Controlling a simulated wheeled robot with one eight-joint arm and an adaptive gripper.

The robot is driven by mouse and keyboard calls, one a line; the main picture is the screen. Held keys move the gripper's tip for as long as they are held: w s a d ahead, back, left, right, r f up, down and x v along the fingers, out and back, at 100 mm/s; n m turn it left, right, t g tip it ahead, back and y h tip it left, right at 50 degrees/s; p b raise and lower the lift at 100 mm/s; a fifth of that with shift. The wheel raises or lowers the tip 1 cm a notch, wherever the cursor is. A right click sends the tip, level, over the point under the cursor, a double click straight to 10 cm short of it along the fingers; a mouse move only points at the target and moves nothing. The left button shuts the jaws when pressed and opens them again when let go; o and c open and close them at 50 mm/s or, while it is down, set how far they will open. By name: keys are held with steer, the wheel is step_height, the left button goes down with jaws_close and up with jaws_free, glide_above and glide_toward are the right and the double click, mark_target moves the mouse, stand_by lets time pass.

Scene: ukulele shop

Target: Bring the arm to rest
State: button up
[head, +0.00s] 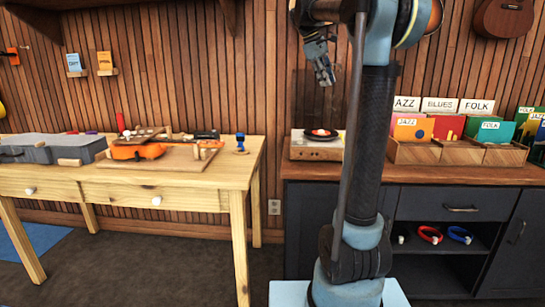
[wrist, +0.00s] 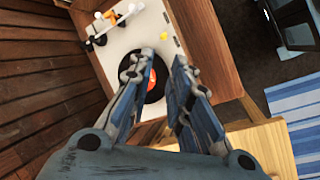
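My gripper (head: 323,70) hangs in the air at the top of the head view, well above the record player (head: 303,153). In the wrist view my gripper (wrist: 160,70) shows two blue-grey fingers apart, with nothing between them but the view of the deck below. A black record (head: 321,134) with a red label lies on the player. In the wrist view the record (wrist: 154,90) is partly hidden behind the fingers, and the player's pale top (wrist: 125,45) shows around it.
A wooden workbench (head: 215,172) with an orange ukulele body (head: 138,152) and a grey case (head: 55,148) stands left. Record crates (head: 415,153) fill the dark cabinet's (head: 450,173) right side. A ukulele (head: 503,18) hangs at upper right. Air around my gripper looks clear.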

steer(key=s+a+f+m+y, duration=0.2)
steer(key=s+f+m, duration=0.6)
steer(key=s+f, duration=3)
step_height(320, 180, down, 3)
steer(key=y, duration=0.2)
steer(key=shift+s+r+m+t+y, duration=0.15)
steer(key=shift+s+m+t+y, duration=0.05)
steer(key=shift+m+t+y, duration=0.2)
steer(key=shift+w+f, duration=0.2)
steer(key=shift+w, duration=0.3)
